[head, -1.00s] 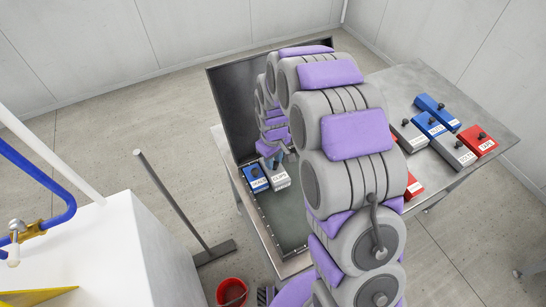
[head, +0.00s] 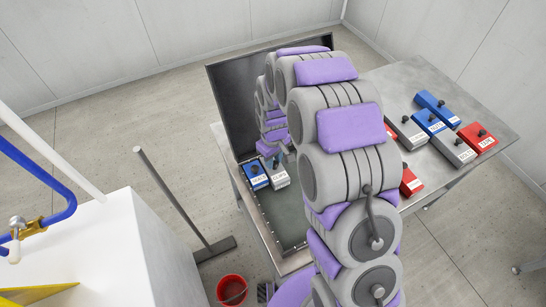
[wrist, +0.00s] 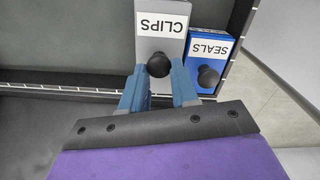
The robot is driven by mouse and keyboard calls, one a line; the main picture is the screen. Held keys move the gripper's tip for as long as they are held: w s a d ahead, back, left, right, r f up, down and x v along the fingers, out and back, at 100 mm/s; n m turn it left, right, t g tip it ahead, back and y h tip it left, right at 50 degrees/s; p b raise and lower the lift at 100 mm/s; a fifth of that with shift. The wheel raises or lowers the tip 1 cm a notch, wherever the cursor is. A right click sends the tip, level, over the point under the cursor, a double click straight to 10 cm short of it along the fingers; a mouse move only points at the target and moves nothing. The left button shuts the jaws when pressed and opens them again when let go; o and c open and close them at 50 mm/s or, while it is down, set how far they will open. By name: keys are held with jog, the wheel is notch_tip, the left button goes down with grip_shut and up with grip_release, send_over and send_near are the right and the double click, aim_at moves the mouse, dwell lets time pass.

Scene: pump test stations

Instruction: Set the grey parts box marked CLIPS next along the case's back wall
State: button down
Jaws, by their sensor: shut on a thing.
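The grey parts box marked CLIPS (wrist: 160,28) is in the wrist view, its black knob (wrist: 158,64) between my two blue fingers. My gripper (wrist: 158,82) is shut on that knob. The blue box marked SEALS (wrist: 207,50) sits close to the right of the grey box, with a narrow gap. My gripper (head: 272,160) is partly hidden there. I cannot tell whether the grey box touches the case floor.
The case's dark lid (head: 232,100) stands open at the left. My arm hides much of the case and table (head: 400,85). Several blue, grey and red boxes (head: 453,148) stand at right. A red bucket (head: 232,289) and a T-shaped pole (head: 175,200) are nearby on the floor.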

jog(key=shift+f, duration=0.35)
dwell(0.7)
dwell(0.3)
jog(key=c, duration=0.8)
grip_release()
jog(key=shift+a+r+p, duration=0.1)
jog(key=shift+r+p, duration=1.55)
jog(key=shift+r, duration=7)
